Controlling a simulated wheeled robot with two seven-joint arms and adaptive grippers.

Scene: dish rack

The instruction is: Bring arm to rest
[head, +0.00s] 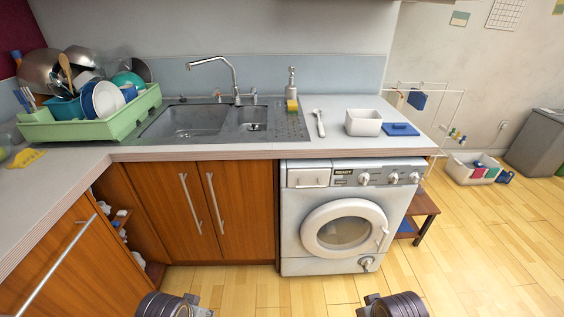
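Parts of my two arms show at the bottom edge as dark ribbed cylinders, one left of centre and one right of centre. Both are low in front of the cabinets, over the wooden floor (235,292), and apart from the furniture. No gripper fingers show; my grippers are outside the view. I see nothing held by either arm.
A washing machine (345,215) stands below. The floor at right is mostly free.

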